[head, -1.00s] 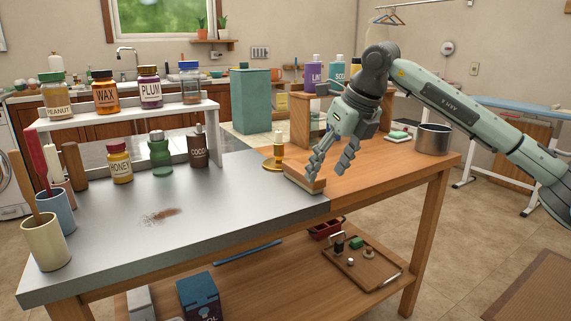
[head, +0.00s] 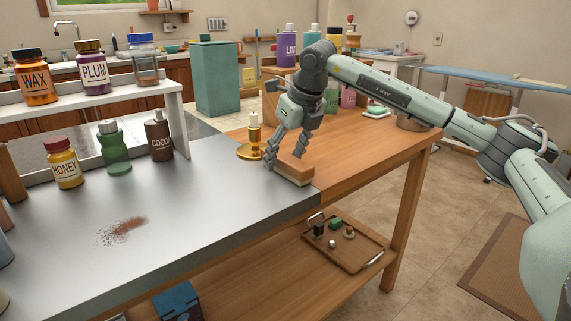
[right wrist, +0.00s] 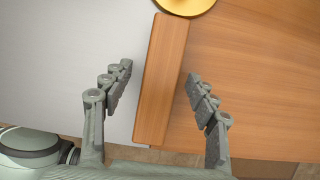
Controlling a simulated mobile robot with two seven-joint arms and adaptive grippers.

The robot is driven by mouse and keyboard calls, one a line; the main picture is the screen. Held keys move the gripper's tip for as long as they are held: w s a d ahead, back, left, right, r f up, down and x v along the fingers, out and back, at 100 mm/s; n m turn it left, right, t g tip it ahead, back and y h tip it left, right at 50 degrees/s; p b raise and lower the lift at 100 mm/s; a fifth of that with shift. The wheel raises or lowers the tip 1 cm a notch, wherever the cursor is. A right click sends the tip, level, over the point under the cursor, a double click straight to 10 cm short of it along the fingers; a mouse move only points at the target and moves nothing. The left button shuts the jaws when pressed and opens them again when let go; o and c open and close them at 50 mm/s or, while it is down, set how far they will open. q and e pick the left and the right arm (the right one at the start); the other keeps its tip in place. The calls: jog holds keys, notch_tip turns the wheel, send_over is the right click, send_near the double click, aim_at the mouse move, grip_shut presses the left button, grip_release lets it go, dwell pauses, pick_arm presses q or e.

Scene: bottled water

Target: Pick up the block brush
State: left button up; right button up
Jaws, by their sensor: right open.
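The block brush (head: 294,171) is a wooden block with a paler lower edge. It lies on the table where the grey metal top meets the wooden top. My right gripper (head: 285,163) is at it, fingers pointing down. In the right wrist view the brush (right wrist: 162,80) runs lengthwise between the two open fingers of the gripper (right wrist: 158,92), with a gap on each side. My left gripper is not in view.
A brass candlestick (head: 251,150) stands just behind the brush, and its base shows at the top of the wrist view. Brown powder (head: 122,230) lies on the metal top. A cocoa bottle (head: 159,138) and honey jar (head: 65,167) stand at left. The wooden top at right is mostly clear.

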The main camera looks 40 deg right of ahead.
aim_at(281, 157)
jog(key=shift+w+f, duration=0.2)
jog(key=shift+f, duration=0.15)
grip_shut()
jog(key=shift+r, duration=0.1)
jog(key=shift+r, duration=0.45)
jog(key=r, duration=0.2)
jog(key=a+r, duration=0.1)
jog(key=shift+s+r, duration=0.1)
jog(key=shift+r, duration=0.25)
jog(key=s+a+r, duration=0.4)
jog(key=a+r, duration=0.2)
jog(key=a, duration=0.3)
jog(key=shift+s+a+r, duration=0.15)
jog(key=shift+a, duration=0.25)
